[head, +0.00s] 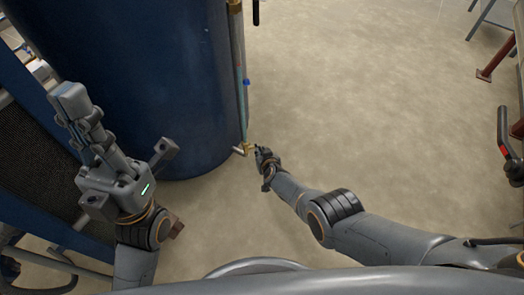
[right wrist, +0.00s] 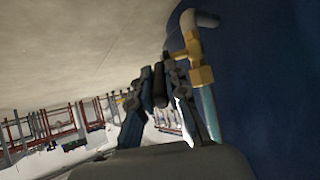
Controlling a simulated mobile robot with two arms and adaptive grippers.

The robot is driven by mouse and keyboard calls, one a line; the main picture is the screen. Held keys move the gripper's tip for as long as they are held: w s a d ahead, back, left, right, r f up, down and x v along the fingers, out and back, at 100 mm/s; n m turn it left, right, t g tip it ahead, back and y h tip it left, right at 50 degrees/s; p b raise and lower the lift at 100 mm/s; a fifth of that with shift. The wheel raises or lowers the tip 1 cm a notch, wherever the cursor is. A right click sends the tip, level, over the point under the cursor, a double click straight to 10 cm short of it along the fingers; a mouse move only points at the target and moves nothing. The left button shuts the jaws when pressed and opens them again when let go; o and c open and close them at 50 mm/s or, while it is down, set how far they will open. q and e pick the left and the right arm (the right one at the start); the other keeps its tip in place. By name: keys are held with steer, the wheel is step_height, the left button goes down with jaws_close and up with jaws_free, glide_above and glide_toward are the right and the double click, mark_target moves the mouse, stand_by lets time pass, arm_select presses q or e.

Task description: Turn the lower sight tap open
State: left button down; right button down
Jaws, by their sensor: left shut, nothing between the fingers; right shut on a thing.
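The lower sight tap (head: 246,149) is a brass fitting at the bottom of the sight glass (head: 241,85), beside the blue tank. In the right wrist view its brass body (right wrist: 200,75) sits just right of my fingers, below a grey bent pipe. My right gripper (head: 262,153) is at the tap. In the right wrist view its fingers (right wrist: 160,80) are shut on a dark tap handle (right wrist: 160,88), partly hidden by them. My left gripper (head: 74,100) is shut and empty at the left, away from the tap.
The large blue tank (head: 150,90) stands directly left of the tap. A blue frame with dark panels (head: 40,140) is at the far left. The floor (head: 370,110) right of the tank is clear.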

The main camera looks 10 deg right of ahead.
stand_by(0.4)
steer(key=c, duration=1.3)
jaws_free()
steer(key=shift+f, duration=0.1)
